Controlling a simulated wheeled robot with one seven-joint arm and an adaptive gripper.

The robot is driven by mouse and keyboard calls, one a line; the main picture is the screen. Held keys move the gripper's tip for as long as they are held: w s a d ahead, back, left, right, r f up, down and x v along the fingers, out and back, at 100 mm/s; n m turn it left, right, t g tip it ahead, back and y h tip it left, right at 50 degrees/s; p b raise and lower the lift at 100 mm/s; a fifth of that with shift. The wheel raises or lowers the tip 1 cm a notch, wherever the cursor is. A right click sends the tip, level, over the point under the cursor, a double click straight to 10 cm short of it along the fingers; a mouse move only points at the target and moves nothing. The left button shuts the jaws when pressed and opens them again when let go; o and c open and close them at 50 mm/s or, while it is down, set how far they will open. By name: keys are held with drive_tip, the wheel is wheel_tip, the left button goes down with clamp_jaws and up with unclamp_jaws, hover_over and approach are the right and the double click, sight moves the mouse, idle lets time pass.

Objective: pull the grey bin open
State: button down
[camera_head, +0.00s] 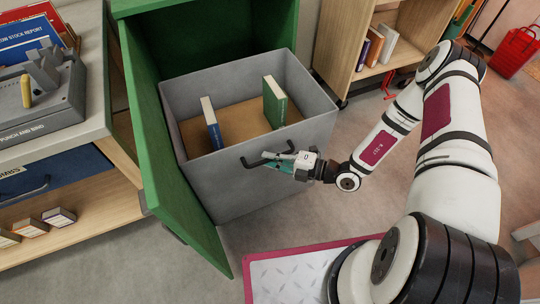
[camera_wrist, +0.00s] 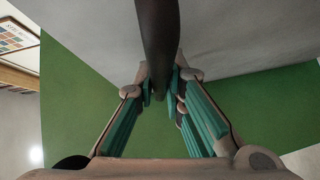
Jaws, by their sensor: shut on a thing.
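The grey bin (camera_head: 225,183) sits well out in front of the green cabinet (camera_head: 150,130). Its open top shows a brown floor with a blue book (camera_head: 212,124) and a green book (camera_head: 274,102) standing inside. A dark bar handle (camera_head: 249,163) is on the bin's front face. My gripper (camera_head: 280,161) is at that handle. In the wrist view the teal-padded fingers (camera_wrist: 163,88) are closed around the dark handle (camera_wrist: 158,35), with the grey bin face (camera_wrist: 240,35) beyond. The back part of the bin is still within the cabinet opening, as far as I can tell.
A wooden bookshelf (camera_head: 346,45) is at the back right. Grey floor (camera_head: 350,200) is free right of the bin.

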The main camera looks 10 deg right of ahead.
drive_tip(key=shift+w+d, duration=0.1)
drive_tip(key=shift+d, duration=0.05)
drive_tip(key=c, duration=1.7)
unclamp_jaws()
drive_tip(key=shift+o, duration=0.2)
drive_tip(key=v, duration=1.2)
